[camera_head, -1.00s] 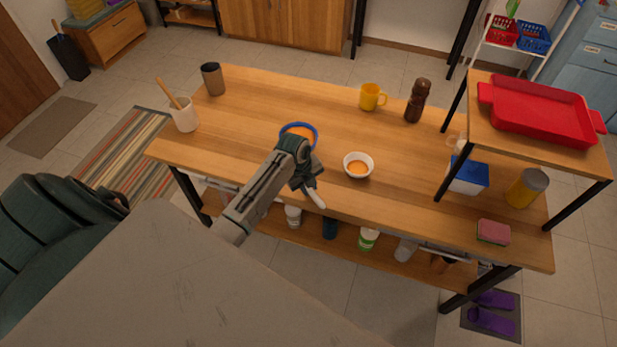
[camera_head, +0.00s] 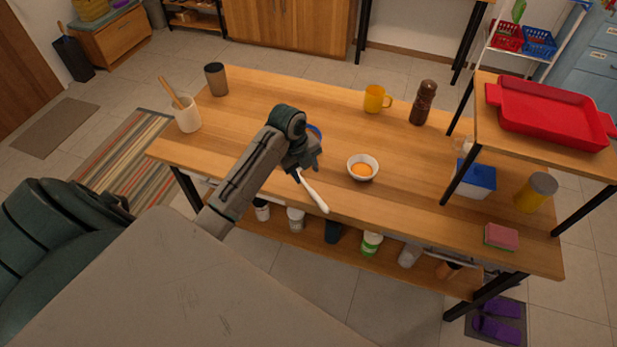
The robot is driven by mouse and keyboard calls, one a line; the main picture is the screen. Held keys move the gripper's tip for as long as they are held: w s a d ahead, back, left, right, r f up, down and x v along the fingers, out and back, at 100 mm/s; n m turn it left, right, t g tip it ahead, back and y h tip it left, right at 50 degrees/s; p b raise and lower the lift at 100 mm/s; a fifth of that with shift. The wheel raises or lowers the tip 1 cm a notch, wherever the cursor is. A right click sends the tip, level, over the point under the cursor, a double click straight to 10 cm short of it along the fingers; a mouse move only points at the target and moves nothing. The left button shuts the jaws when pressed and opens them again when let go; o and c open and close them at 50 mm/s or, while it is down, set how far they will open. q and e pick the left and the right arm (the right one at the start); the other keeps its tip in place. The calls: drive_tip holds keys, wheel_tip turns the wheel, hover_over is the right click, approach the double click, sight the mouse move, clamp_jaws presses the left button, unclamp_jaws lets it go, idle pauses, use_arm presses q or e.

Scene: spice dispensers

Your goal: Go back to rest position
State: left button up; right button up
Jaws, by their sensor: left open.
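My left gripper (camera_head: 307,164) is above the table near its front middle, open and seen at a slant, with its fingers hard to make out. A slim white utensil (camera_head: 315,194) lies at the table's front edge just below it and looks apart from it; its upper end is close to the gripper in the picture. A blue bowl (camera_head: 315,132) is behind my left arm, mostly hidden. A white bowl (camera_head: 363,176) with orange contents stands to the right of the gripper. My right gripper is not in view.
The wooden table (camera_head: 240,120) also holds a utensil pot (camera_head: 188,119), a dark cup (camera_head: 216,80), a yellow mug (camera_head: 375,98) and a brown grinder (camera_head: 423,103). A raised shelf at right bears a red tray (camera_head: 550,115). Bottles stand on the lower shelf.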

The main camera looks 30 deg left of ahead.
use_arm(q)
drive_tip(key=shift+v, duration=0.75)
